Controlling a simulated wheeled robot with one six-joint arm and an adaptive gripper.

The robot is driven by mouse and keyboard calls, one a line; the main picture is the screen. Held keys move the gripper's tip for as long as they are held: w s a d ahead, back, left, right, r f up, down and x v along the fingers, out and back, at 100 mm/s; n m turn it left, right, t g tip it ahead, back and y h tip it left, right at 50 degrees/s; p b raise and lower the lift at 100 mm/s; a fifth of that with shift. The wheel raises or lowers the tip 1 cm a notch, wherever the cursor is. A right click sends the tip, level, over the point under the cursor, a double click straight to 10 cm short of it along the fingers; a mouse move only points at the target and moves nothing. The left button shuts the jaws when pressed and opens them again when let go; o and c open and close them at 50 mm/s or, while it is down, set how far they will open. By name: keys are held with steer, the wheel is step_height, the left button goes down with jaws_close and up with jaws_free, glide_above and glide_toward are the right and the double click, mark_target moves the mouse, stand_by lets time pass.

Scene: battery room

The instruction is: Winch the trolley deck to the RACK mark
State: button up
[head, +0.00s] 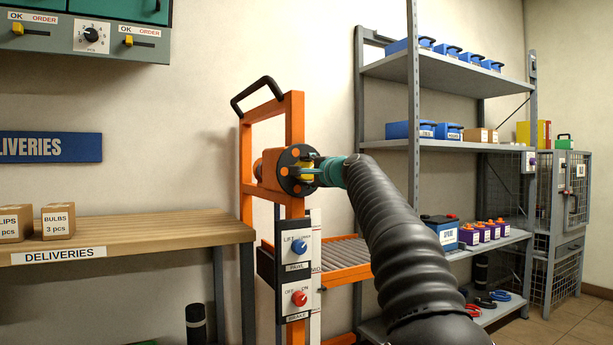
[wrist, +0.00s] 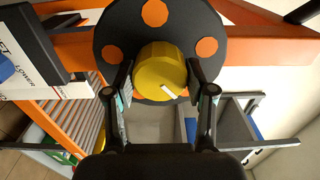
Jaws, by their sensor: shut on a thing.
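The orange trolley (head: 246,165) stands left of the shelf rack, with a black push handle on top. Its winch wheel is a black disc (head: 290,170) with orange spots; in the wrist view the disc (wrist: 120,45) carries a yellow knob (wrist: 160,70) with a white mark. My gripper (head: 312,171) is shut on the yellow knob, one finger on each side. The roller deck (head: 335,252) sits low on the trolley, partly hidden by the control panel and my arm. The panel has a blue lift knob (head: 299,247) and a red brake knob (head: 299,298). The mark lettering is mostly hidden.
A grey rack (head: 440,75) with blue batteries (head: 402,130) stands right of the trolley. The wooden deliveries bench (head: 140,235) is close on the left. A wire cage cabinet (head: 560,210) stands far right. Some floor (head: 560,325) is clear at the lower right.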

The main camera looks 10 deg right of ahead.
steer(key=n+b, duration=0.1)
steer(key=n, duration=0.4)
steer(key=shift+f+n+b, duration=0.15)
steer(key=shift+n+b, duration=0.15)
steer(key=n+b, duration=0.1)
steer(key=n, duration=0.9)
steer(key=shift+n+b, duration=0.4)
steer(key=n, duration=0.4)
steer(key=shift+n, duration=0.4)
steer(key=o, duration=1.2)
steer(key=shift+c, duration=0.2)
steer(key=shift+s, duration=0.1)
